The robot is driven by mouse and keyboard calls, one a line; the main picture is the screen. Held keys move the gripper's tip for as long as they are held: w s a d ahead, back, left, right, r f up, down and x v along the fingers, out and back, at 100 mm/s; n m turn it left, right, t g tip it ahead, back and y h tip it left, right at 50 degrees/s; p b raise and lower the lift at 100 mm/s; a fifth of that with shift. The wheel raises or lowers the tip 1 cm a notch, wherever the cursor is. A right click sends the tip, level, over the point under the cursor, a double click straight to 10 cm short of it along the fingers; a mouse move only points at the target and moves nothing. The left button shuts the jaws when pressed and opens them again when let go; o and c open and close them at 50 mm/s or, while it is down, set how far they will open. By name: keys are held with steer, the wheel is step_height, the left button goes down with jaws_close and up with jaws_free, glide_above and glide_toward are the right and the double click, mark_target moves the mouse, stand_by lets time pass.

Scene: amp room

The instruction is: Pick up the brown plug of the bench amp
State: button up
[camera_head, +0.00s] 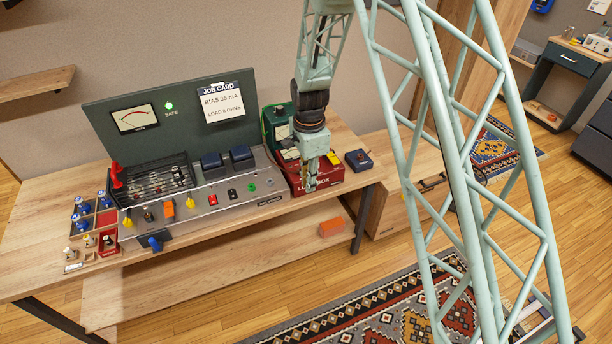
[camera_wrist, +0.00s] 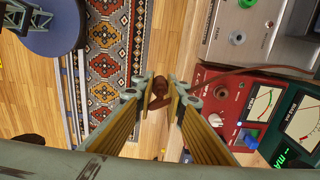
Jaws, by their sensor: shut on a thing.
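The brown plug (camera_wrist: 159,86) shows in the wrist view between the fingertips of my gripper (camera_wrist: 160,98), which is shut on it. A brown cable (camera_wrist: 235,71) runs to the right from near the plug, past the silver panel. The bench amp (camera_head: 215,195) has a silver front with knobs and coloured sockets in the head view; part of its panel (camera_wrist: 240,25) shows in the wrist view. In the head view my gripper (camera_head: 309,178) is in front of the red load box, right of the amp; the plug is too small to make out there.
The red load box (camera_head: 330,181) stands on the wooden bench, and its face (camera_wrist: 225,105) is close beside my gripper in the wrist view. A green meter box (camera_head: 277,116) is behind it. A small dark blue box (camera_head: 358,160) is to the right. A patterned rug (camera_wrist: 107,50) lies below.

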steer(key=shift+s+d+r, duration=0.1)
steer(key=shift+s+d, duration=0.05)
steer(key=shift+s, duration=0.6)
steer(key=shift+d, duration=0.15)
steer(key=d+f+n+b, duration=0.2)
steer(key=d+n+b, duration=0.1)
steer(key=d, duration=0.4)
steer(key=s+d+f+n+b, duration=0.1)
steer(key=d+f+n+b, duration=0.2)
steer(key=d+n, duration=0.2)
steer(key=s+d+f+n+b, duration=0.1)
steer(key=d+f+n+b, duration=0.2)
steer(key=d, duration=0.6)
steer(key=shift+f+n, duration=0.25)
steer(key=shift+n, duration=0.85)
steer(key=shift+w, duration=0.1)
